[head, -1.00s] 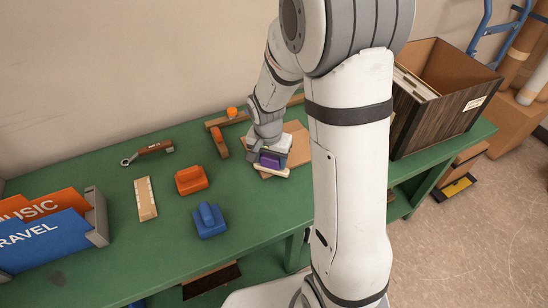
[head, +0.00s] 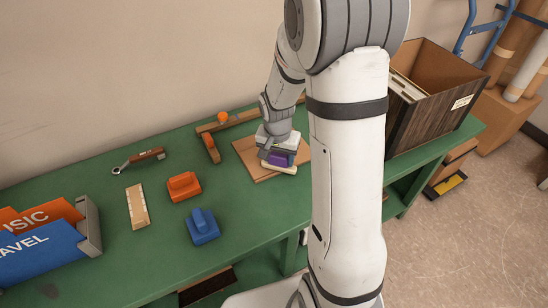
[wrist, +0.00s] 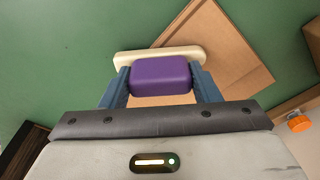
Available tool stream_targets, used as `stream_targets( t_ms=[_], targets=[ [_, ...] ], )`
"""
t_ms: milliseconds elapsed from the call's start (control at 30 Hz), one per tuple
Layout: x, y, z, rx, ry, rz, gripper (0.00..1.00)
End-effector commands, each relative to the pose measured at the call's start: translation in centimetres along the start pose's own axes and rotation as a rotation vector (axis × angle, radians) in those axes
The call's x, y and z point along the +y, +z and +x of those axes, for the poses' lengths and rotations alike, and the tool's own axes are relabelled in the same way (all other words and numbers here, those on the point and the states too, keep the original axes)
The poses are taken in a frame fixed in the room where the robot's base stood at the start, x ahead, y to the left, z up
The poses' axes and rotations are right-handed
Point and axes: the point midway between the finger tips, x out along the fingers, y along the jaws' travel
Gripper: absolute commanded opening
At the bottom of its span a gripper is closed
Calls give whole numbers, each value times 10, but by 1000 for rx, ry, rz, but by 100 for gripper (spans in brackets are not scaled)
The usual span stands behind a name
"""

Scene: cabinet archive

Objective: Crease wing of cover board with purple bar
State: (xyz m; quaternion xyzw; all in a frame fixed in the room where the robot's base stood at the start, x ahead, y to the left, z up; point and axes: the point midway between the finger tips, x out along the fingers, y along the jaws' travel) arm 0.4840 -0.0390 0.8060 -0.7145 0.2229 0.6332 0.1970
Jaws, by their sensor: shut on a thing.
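The purple bar (head: 278,160) has a purple block handle on a cream strip (wrist: 160,56). My gripper (head: 276,152) is shut on the purple handle (wrist: 160,75), with a blue-grey finger at each side in the wrist view. The tan cover board (head: 248,157) lies flat on the green table beneath it. In the wrist view the board (wrist: 225,50) has a thin line near its right edge. The cream strip is over the board, its left end past the board's edge over green table. I cannot tell whether the strip touches the board.
A wooden corner guide (head: 210,148) with an orange knob (head: 223,117) stands behind left. Orange (head: 184,187) and blue (head: 202,225) blocks, a ruler-like strip (head: 137,205) and a wood-handled tool (head: 140,160) lie left. A dark file box (head: 425,125) stands right.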

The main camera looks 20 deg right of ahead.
Motion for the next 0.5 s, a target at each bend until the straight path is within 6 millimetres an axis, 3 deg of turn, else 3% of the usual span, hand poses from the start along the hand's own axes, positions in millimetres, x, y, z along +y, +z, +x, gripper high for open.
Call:
stream_targets(
  t_ms=[500],
  targets=[
    [19, -17, 6, -2, 1, 1, 38]
  ],
)
